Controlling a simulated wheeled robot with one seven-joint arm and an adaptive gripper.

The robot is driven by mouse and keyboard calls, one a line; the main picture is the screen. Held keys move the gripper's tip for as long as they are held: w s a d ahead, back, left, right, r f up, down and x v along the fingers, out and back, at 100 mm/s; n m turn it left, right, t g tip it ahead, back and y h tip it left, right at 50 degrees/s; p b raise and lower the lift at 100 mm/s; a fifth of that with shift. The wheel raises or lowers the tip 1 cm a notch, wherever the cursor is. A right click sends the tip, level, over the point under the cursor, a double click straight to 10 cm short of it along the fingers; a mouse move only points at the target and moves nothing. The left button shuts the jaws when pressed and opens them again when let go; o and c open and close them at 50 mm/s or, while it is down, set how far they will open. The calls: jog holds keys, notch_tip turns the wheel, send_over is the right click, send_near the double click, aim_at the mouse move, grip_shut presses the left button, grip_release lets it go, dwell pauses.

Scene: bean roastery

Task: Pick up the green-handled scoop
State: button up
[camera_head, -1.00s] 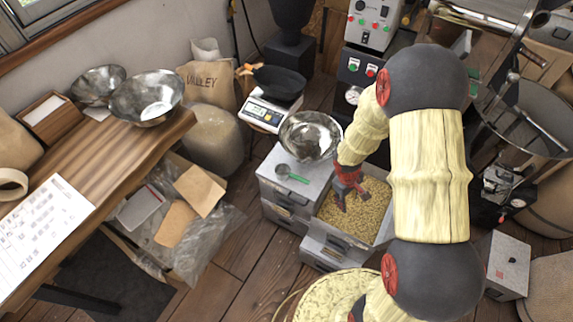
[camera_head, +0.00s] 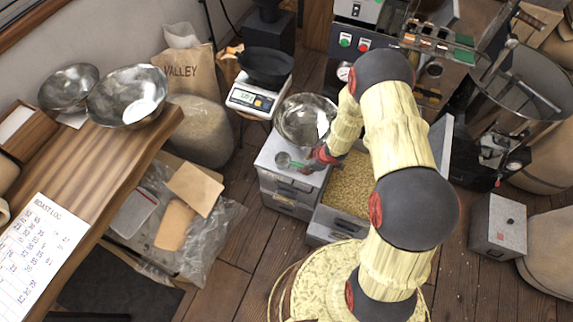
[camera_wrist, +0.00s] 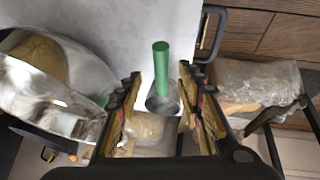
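The green-handled scoop (camera_head: 283,160) lies on the light grey top of a drawer cabinet (camera_head: 270,146), beside a steel bowl. In the wrist view the scoop's green handle (camera_wrist: 160,68) points up the picture, with its metal cup (camera_wrist: 162,104) below. My gripper (camera_head: 310,163) is just right of the scoop in the head view. In the wrist view my gripper (camera_wrist: 159,78) is open, with one finger on each side of the scoop and gaps on both sides. I cannot tell how high the fingertips are above the cabinet top.
The steel bowl (camera_head: 305,118) stands close behind the scoop and also shows at left in the wrist view (camera_wrist: 50,95). An open bin of beans (camera_head: 349,186) is to the right. A scale (camera_head: 257,97) with a black pan stands behind. A wooden table (camera_head: 90,165) is at left.

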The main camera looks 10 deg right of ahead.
jog(key=b+x, duration=0.2)
jog(key=x, duration=0.2)
jog(key=shift+a+f, duration=0.15)
jog(key=shift+f, duration=0.05)
jog(key=shift+w+f, duration=0.15)
jog(key=shift+f, duration=0.15)
jog(key=shift+r, duration=0.1)
grip_shut()
